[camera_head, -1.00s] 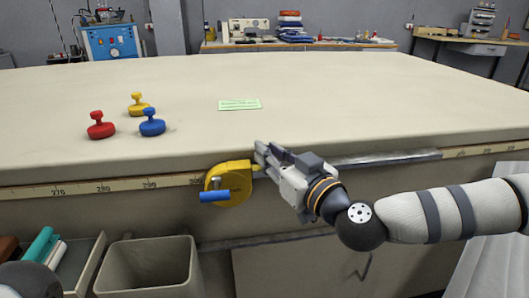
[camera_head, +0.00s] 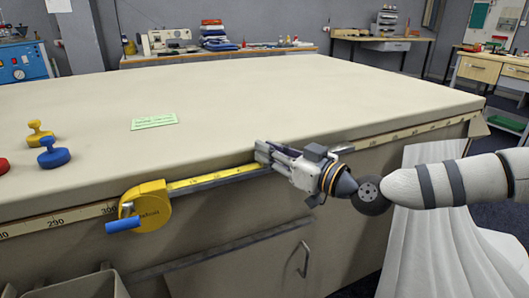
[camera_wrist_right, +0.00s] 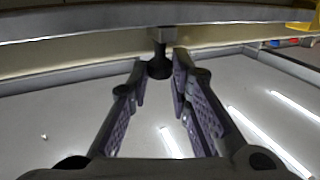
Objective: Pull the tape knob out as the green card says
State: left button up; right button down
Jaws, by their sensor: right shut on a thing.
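The yellow tape case (camera_head: 150,207) with a blue handle (camera_head: 123,225) is fixed at the table's front edge. A yellow tape strip (camera_head: 210,181) runs from it to the right along the edge, up to my right gripper (camera_head: 262,155). In the right wrist view, the fingers of my right gripper (camera_wrist_right: 160,75) are shut on the dark tape knob (camera_wrist_right: 159,65), which hangs below a grey rail (camera_wrist_right: 100,24). The green card (camera_head: 154,123) lies flat on the table; its writing is too small to read. My left gripper is not in view.
A blue weight (camera_head: 53,155), a yellow weight (camera_head: 39,132) and a partly cut-off red weight (camera_head: 3,166) stand at the table's left. A printed scale (camera_head: 60,222) runs along the front edge. A white cloth (camera_head: 410,240) hangs at the right. The table's middle is clear.

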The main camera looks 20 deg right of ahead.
jog(key=c, duration=1.5)
grip_release()
jog(key=shift+o, duration=0.2)
jog(key=shift+s, duration=0.1)
jog(key=v, duration=1.2)
